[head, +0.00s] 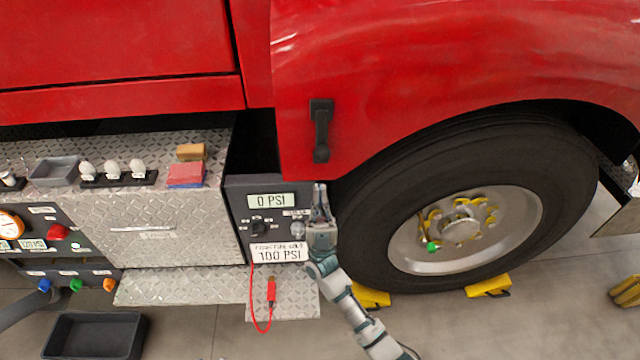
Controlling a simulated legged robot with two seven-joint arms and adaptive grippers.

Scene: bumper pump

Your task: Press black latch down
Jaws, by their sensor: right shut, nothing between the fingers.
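The black latch (321,130) is on the red truck body, just above and left of the wheel arch. Its handle hangs down from a block at its top. My right gripper (320,188) is shut and empty, pointing up, a short way below the latch's lower end and apart from it. It is in front of the right edge of the dark pump panel (236,205). My left gripper is not in view.
The panel's displays read 0 PSI and 100 PSI, with a red cable (271,290) hanging below. A large tyre (365,215) is close on the right. A diamond-plate step (150,205) with a tray (55,170) and blocks is on the left. The red body around the latch is clear.

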